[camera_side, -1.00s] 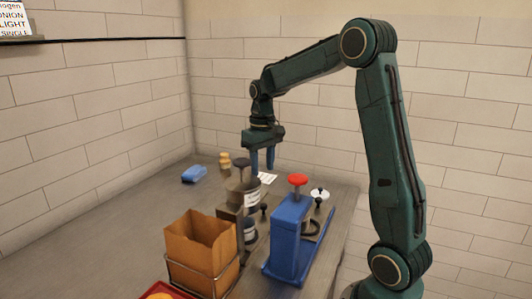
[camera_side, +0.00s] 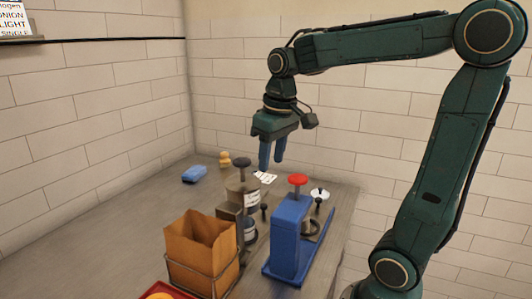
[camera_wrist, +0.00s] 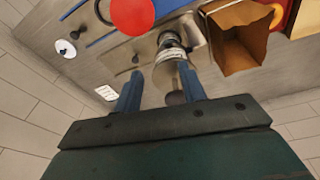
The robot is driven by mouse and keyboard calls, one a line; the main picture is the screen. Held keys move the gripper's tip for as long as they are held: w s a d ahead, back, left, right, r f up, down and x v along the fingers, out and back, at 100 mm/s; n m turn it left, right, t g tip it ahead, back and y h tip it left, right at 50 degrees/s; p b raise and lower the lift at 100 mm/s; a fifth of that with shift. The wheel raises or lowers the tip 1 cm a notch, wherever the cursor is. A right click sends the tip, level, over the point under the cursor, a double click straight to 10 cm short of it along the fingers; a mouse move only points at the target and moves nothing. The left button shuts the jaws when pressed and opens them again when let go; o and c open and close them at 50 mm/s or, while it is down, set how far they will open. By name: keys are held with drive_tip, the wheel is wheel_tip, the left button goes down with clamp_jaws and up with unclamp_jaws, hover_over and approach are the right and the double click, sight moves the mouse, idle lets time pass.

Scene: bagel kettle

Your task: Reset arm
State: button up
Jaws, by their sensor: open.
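My gripper (camera_side: 271,157) hangs in the air above the back of the grey counter, fingers pointing down. Its two blue fingers are apart with nothing between them. In the wrist view the gripper (camera_wrist: 160,90) also shows open, with a metal kettle-like device (camera_wrist: 170,62) beyond the fingertips. In the side view that device (camera_side: 241,190), with a dark knob on top, stands below and to the left of the fingers. A blue press-like device (camera_side: 289,236) with a red knob (camera_side: 297,180) stands to its right.
A brown paper bag (camera_side: 200,245) in a wire holder stands at the front, beside a red tray (camera_side: 170,289). A blue cloth or sponge (camera_side: 194,174) and a small tan object (camera_side: 224,159) lie at the back left. The left counter (camera_side: 120,225) is clear.

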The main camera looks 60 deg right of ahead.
drive_tip(key=s+a+t, duration=0.1)
drive_tip(key=s+a, duration=0.1)
drive_tip(key=s+a+n+t, duration=0.1)
drive_tip(key=s+a, duration=0.2)
drive_tip(key=shift+s+a+f, duration=0.15)
drive_tip(key=shift+s+a, duration=0.05)
drive_tip(key=shift+s, duration=0.05)
drive_tip(key=s+a+f+n+t, duration=0.1)
drive_tip(key=s+a+f, duration=0.1)
drive_tip(key=s, duration=0.3)
drive_tip(key=shift+a+f+t+y, duration=0.3)
drive_tip(key=shift+a+t, duration=0.1)
drive_tip(key=shift+a, duration=0.3)
drive_tip(key=shift+o, duration=0.5)
drive_tip(key=shift+s, duration=0.1)
